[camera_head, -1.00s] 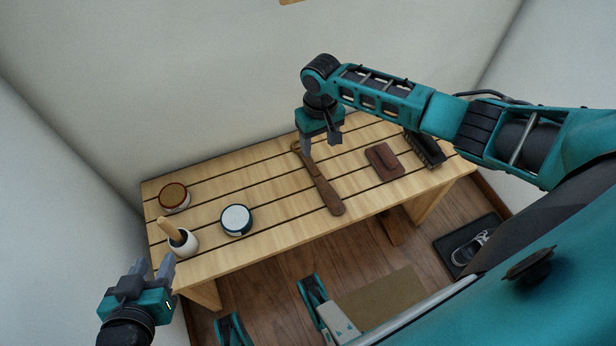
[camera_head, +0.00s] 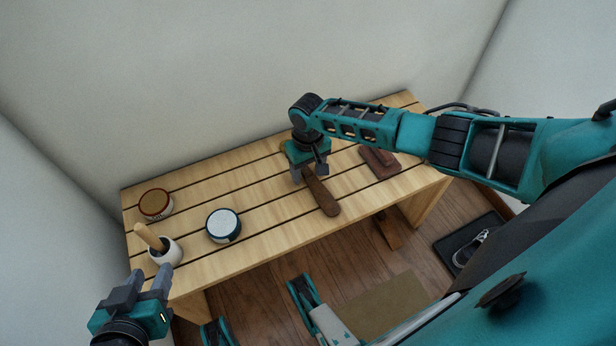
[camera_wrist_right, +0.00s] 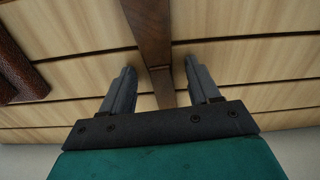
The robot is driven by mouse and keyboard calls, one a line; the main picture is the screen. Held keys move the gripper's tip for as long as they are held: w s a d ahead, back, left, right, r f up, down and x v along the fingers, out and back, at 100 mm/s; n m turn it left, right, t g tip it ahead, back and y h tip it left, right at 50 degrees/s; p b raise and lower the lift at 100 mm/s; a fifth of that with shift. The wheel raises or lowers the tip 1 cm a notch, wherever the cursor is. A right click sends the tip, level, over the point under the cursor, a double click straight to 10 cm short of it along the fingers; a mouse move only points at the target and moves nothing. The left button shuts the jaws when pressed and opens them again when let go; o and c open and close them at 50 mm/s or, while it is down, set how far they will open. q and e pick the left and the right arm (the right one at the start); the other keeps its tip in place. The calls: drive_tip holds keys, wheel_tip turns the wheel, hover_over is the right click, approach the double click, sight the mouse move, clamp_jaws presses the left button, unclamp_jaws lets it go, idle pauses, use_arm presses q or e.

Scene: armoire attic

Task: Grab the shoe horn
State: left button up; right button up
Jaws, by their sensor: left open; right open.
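The shoe horn is a long dark-brown wooden piece lying on the slatted bench. Its wide end (camera_head: 322,198) shows in the head view, and my right gripper hides its far part. In the right wrist view the shoe horn (camera_wrist_right: 153,45) runs between the two fingers, with a gap on each side. My right gripper (camera_head: 309,176) is open over the shoe horn, pointing down; the wrist view shows it too (camera_wrist_right: 160,85). My left gripper (camera_head: 149,282) is open and empty in front of the bench's left end.
On the bench (camera_head: 265,210) stand a brown-lidded tin (camera_head: 155,204), a white-lidded tin (camera_head: 223,225) and a white pot (camera_head: 166,251) with a wooden handle. A brown block (camera_head: 380,161) lies right of the shoe horn. A shoe (camera_head: 470,247) sits on a dark floor mat.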

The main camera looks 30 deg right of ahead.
drive_tip(key=shift+r, duration=0.1)
drive_tip(key=c, duration=0.5)
clamp_jaws()
